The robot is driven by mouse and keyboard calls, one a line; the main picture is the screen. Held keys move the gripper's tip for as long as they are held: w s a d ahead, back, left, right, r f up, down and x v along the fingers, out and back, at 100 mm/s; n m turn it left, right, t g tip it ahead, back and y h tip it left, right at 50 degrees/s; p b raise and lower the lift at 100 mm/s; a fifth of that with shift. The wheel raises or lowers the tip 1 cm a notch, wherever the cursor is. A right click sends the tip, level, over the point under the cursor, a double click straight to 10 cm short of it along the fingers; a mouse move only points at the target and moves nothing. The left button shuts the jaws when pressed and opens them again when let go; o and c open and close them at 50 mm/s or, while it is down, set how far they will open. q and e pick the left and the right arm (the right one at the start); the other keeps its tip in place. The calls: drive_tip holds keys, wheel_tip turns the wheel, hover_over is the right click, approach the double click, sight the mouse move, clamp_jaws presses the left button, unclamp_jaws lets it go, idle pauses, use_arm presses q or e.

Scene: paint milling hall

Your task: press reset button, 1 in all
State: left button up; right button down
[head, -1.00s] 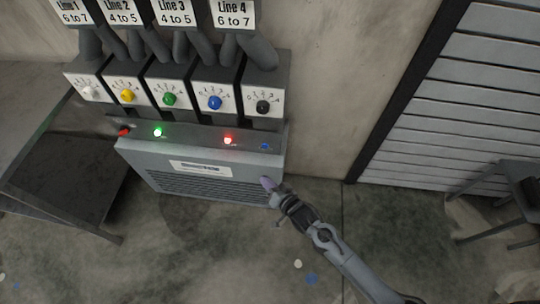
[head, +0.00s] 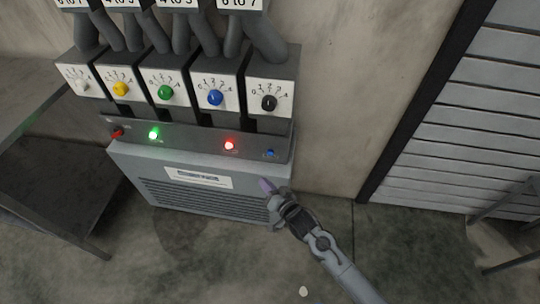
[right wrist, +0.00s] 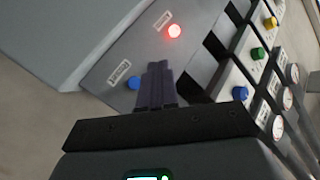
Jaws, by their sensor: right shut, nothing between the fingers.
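The control box (head: 200,150) stands against the wall with a sloped strip of buttons and lights along its top. A small blue button (head: 269,153) is at the right end of the strip; it also shows in the right wrist view (right wrist: 134,82), beside a label I cannot read clearly. My right gripper (head: 266,186) is shut and empty, in front of the box's right end and below the blue button in the head view. In the right wrist view its shut fingers (right wrist: 157,68) appear just beside the blue button, apart from it in the picture. My left gripper is out of view.
The strip also has a red button (head: 117,133), a lit green light (head: 153,135) and a lit red light (head: 229,146). Several dials with coloured knobs (head: 165,92) stand above and behind. A dark table (head: 50,185) is at left. Floor right of the box is open.

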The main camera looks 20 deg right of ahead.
sight(270, 153)
drive_tip(key=w+d+b, duration=0.4)
drive_tip(key=w+b, duration=0.1)
drive_tip(key=w, duration=0.2)
drive_tip(key=shift+w+d, duration=0.25)
drive_tip(key=shift+d, duration=0.05)
idle(0.4)
idle(1.0)
idle(0.8)
drive_tip(key=shift+w+d, duration=0.2)
drive_tip(key=shift+w, duration=0.15)
